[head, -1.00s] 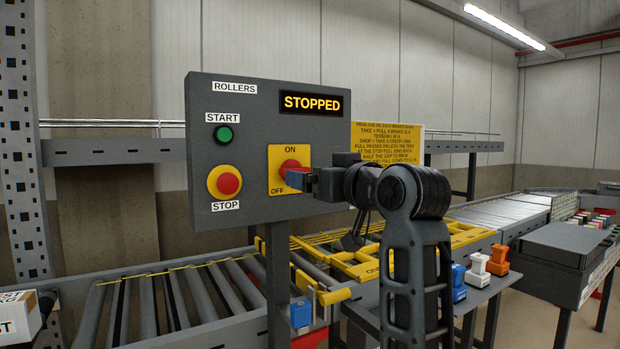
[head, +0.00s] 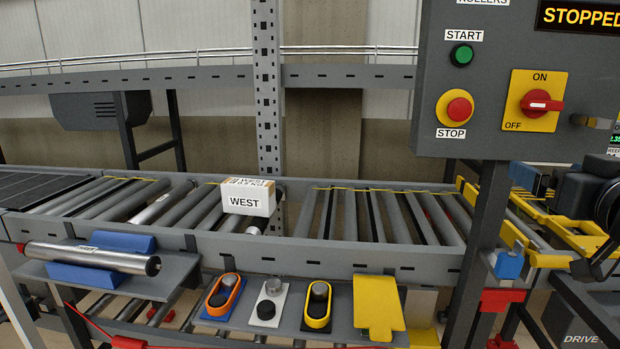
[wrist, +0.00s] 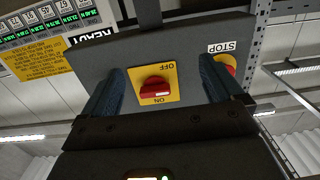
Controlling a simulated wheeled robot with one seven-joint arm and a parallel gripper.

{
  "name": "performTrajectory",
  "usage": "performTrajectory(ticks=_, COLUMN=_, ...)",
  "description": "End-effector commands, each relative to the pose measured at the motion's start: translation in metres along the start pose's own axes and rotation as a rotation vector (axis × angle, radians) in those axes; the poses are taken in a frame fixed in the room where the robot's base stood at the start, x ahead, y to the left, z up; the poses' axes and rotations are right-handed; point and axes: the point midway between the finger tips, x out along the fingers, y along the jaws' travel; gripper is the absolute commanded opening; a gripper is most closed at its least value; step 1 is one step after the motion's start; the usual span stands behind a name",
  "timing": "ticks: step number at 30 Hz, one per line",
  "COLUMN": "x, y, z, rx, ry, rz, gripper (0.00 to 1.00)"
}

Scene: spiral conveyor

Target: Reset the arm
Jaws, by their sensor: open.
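My gripper (wrist: 165,90) is open and empty in the wrist view, its two blue fingers apart. Between them, beyond the tips, shows the red rotary switch (wrist: 154,88) on its yellow ON/OFF plate; the picture is upside down there. In the head view only part of my gripper (head: 560,150) shows at the right edge, just right of and below the switch (head: 541,103). The switch handle lies sideways. It looks apart from the fingers. Most of my arm is outside the head view.
The grey control panel (head: 500,135) reads STOPPED and carries a green START button (head: 461,55) and a red STOP button (head: 459,109). A box marked WEST (head: 247,198) sits on the roller conveyor (head: 365,250). A loose roller (head: 90,258) rests on blue supports at left.

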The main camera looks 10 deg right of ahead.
Motion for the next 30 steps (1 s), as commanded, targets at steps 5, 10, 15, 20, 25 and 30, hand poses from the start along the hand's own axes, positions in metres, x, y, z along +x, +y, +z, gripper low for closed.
performTrajectory(ticks=5, x=-0.023, y=-0.023, z=0.072, rx=0.001, ry=-0.040, rz=-0.015, gripper=0.94)
performTrajectory(ticks=10, x=-0.054, y=-0.043, z=0.130, rx=-0.002, ry=-0.067, rz=-0.032, gripper=0.94)
performTrajectory(ticks=15, x=-0.095, y=-0.060, z=0.180, rx=-0.007, ry=-0.093, rz=-0.055, gripper=0.94)
performTrajectory(ticks=20, x=-0.140, y=-0.074, z=0.219, rx=-0.015, ry=-0.116, rz=-0.080, gripper=0.94)
performTrajectory(ticks=25, x=-0.193, y=-0.086, z=0.251, rx=-0.023, ry=-0.140, rz=-0.111, gripper=0.94)
performTrajectory(ticks=30, x=-0.250, y=-0.093, z=0.272, rx=-0.030, ry=-0.164, rz=-0.146, gripper=0.94)
